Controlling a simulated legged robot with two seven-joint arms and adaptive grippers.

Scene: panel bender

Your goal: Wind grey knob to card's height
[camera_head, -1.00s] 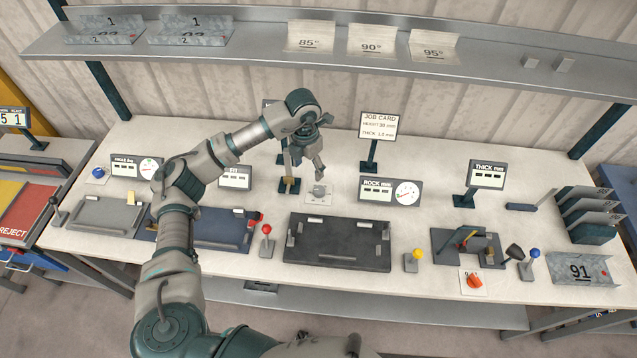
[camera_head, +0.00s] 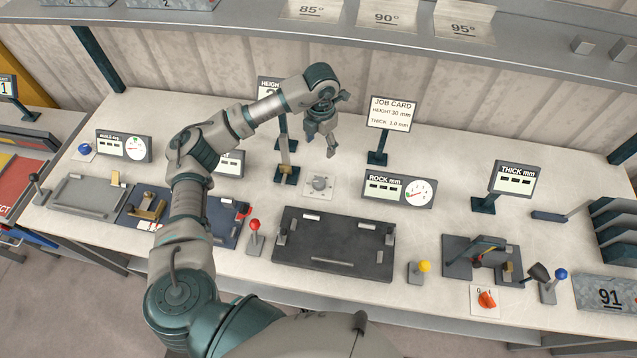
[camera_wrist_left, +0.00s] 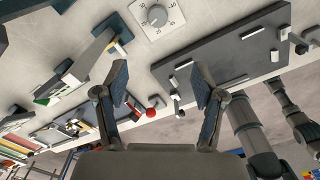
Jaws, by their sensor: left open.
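The grey knob (camera_head: 319,184) sits on a small white scale plate on the bench; it also shows at the top of the left wrist view (camera_wrist_left: 157,15), with numbers around it. My left gripper (camera_head: 322,148) is open and empty, above and a little behind the knob, apart from it. Its two spread fingers show in the left wrist view (camera_wrist_left: 158,75). The job card (camera_head: 391,114) stands behind and reads height 30 mm, thick 1.0 mm. The height display (camera_head: 268,91) is partly hidden behind my left arm. My right gripper is not in view.
A post with a brass-coloured block (camera_head: 286,174) stands just left of the knob. The rock display (camera_head: 398,190) stands to its right. A dark plate fixture (camera_head: 335,243) lies in front, with a red-knobbed lever (camera_head: 254,236) at its left. Bare bench surrounds the knob plate.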

